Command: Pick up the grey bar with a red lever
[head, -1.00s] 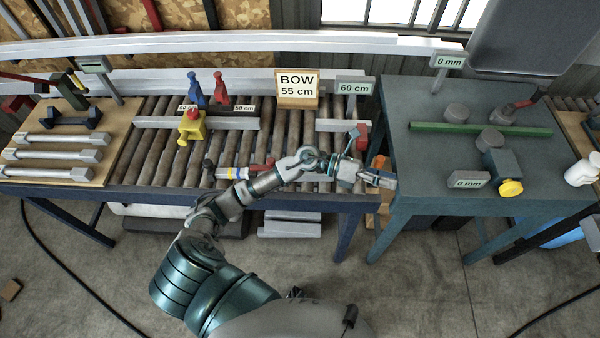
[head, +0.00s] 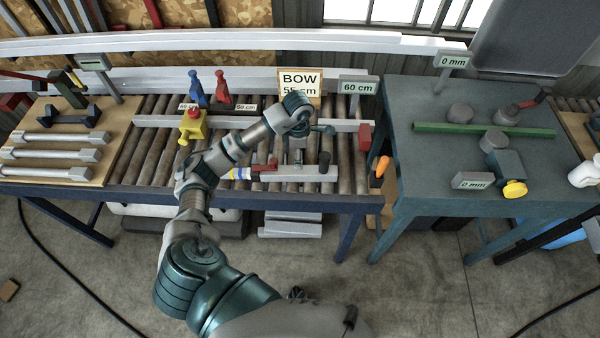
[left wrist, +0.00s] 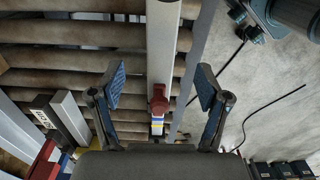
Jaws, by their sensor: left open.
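The grey bar with a red lever (head: 300,174) lies on the front part of the roller conveyor. My left gripper (left wrist: 160,75) is open and empty, pointing down over the bar. In the head view the gripper (head: 298,158) is small and partly hidden by its own wrist. My right gripper is not in view.
Another grey bar (head: 345,126) with a red end lies behind. A yellow clamp (head: 192,125) stands to the left. A board (head: 20,164) holds several grey bars at far left. A green-grey table (head: 420,165) adjoins on the right, with an orange handle (head: 382,166) near its edge.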

